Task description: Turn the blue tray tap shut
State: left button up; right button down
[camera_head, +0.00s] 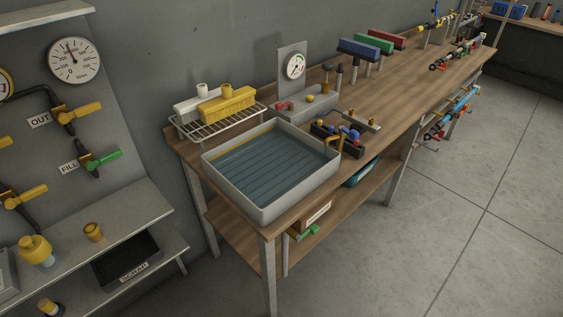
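A large grey tray (247,204) with a ribbed blue-grey floor sits on the near end of the wooden workbench. Below its front right side, a green lever handle (307,232) shows near a bench leg, beside a brown box with a pale label. What the green lever is fixed to is mostly hidden. I see no clearly blue tap on the tray; small blue parts (352,134) show on a dark block just behind the tray's right corner. A blue bin (362,173) lies on the lower shelf. Neither of my grippers is in view.
A wire rack (188,130) with white and yellow blocks stands behind the tray. A gauge stand (291,60) is farther back. The left panel (83,84) carries yellow and green levers, above a grey shelf (120,222). The floor right of the bench is clear.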

aim_at(353, 134)
jog(key=i+l, duration=0.1)
jog(key=l, duration=0.35)
jog(key=l+z, duration=0.1)
jog(key=l, duration=0.3)
jog(key=i+l, duration=0.15)
jog(key=l, duration=0.3)
jog(key=i+l+z, duration=0.15)
jog(key=l, duration=0.25)
